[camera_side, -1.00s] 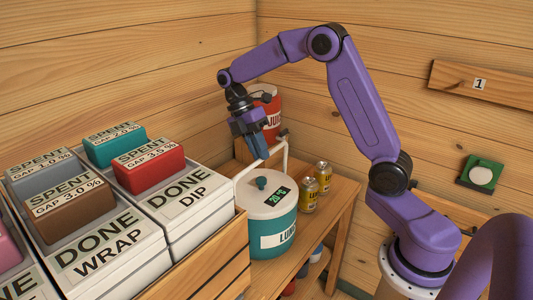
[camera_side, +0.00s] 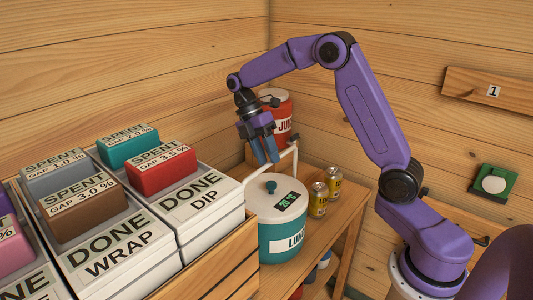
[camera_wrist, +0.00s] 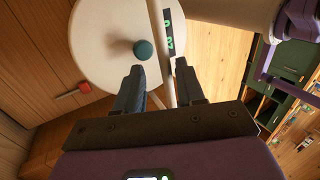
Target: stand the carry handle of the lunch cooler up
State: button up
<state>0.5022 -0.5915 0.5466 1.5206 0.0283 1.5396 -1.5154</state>
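The lunch cooler (camera_side: 277,240) is a teal drum with a white lid, a teal knob and a green-lit display. In the wrist view its lid (camera_wrist: 100,45) and knob (camera_wrist: 143,50) are seen from above. Its white carry handle (camera_side: 288,151) rises tilted above the back of the lid; the wrist view shows its bar (camera_wrist: 161,45) crossing the lid. My gripper (camera_side: 269,160) is at the handle's bar, pointing down. In the wrist view my gripper's fingers (camera_wrist: 160,72) are apart, one on each side of the bar, with gaps visible. Contact cannot be told.
A red drum (camera_side: 279,115) stands behind the cooler in the corner. Two yellow cans (camera_side: 319,199) stand right of it on the wooden shelf (camera_side: 343,211). A wooden crate (camera_side: 222,262) with white boxes is close on the left. Plank walls enclose the back.

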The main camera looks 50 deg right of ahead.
jog(key=shift+r, duration=0.1)
jog(key=v, duration=1.2)
dwell(0.4)
jog(key=s+a+f+m+t+h, duration=0.1)
jog(key=s+a+f+m+t, duration=0.1)
jog(key=s+a, duration=0.45)
jog(key=s+a+f+m+t, duration=0.1)
jog(key=s+a, duration=0.3)
jog(key=s, duration=0.5)
jog(key=s+d+f+m+t, duration=0.1)
jog(key=s+f, duration=0.3)
jog(key=s, duration=0.5)
jog(key=s+d+f+m+t+y, duration=0.1)
jog(key=s+f, duration=0.3)
jog(key=s, duration=0.5)
jog(key=shift+s+d+m+t+y, duration=0.25)
jog(key=shift+s+m+t+y, duration=0.05)
jog(key=shift+m, duration=0.1)
